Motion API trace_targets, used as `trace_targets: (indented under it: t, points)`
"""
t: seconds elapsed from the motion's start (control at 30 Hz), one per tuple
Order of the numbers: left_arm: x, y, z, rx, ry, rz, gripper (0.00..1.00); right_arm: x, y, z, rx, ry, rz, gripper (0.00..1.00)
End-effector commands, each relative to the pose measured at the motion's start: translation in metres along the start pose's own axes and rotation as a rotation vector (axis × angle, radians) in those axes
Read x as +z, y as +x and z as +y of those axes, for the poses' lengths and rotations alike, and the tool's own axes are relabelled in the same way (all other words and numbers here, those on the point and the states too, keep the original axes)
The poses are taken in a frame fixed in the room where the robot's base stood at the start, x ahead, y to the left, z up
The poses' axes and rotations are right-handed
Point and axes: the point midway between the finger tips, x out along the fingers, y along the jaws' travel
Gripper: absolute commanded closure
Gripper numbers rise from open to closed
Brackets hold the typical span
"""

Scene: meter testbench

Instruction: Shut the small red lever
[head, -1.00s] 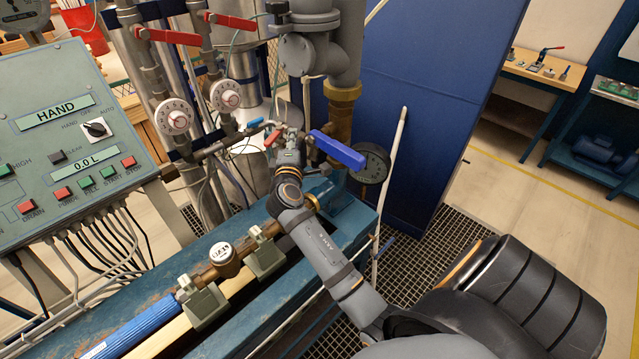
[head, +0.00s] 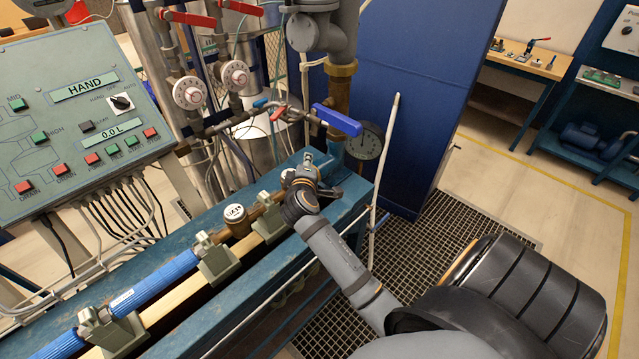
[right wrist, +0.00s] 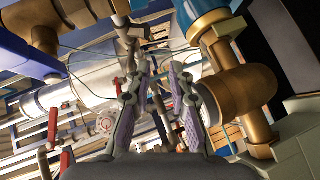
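The small red lever (head: 278,113) sits on the thin horizontal pipe in the middle of the head view. It slants off the pipe, beside a small blue lever (head: 262,102). My right gripper (head: 307,158) is below and right of it, apart from it, low over the blue bench near the pipe end. In the right wrist view my right gripper (right wrist: 160,70) has its two fingers spread with nothing held between them. Red handles (right wrist: 53,125) show at the left there; I cannot tell which levers they are. My left gripper is not in view.
A large blue lever (head: 337,120) and a gauge (head: 364,142) are just right of the small levers. Larger red levers (head: 188,18) are above. The control panel (head: 70,120) stands left. A brass meter (head: 238,224) lies on the bench line. Floor grating (head: 430,250) is clear at right.

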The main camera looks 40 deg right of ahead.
Motion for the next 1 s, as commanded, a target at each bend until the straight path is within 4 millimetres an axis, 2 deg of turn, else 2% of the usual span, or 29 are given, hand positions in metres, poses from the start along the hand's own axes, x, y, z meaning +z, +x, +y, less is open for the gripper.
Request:
trace_targets:
  t: [0.4, 0.6, 0.8, 1.0]
  points:
    - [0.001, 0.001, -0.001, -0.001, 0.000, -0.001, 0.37, 0.046, -0.047, -0.074, -0.287, 0.229, -0.092, 0.79]
    - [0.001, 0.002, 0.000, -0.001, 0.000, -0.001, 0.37, 0.061, -0.070, -0.103, -0.404, 0.308, -0.136, 0.79]
    - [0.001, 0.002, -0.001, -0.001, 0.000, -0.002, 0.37, 0.068, -0.084, -0.116, -0.464, 0.346, -0.162, 0.79]
    - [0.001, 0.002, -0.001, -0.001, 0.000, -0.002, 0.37, 0.069, -0.086, -0.118, -0.475, 0.353, -0.166, 0.79]
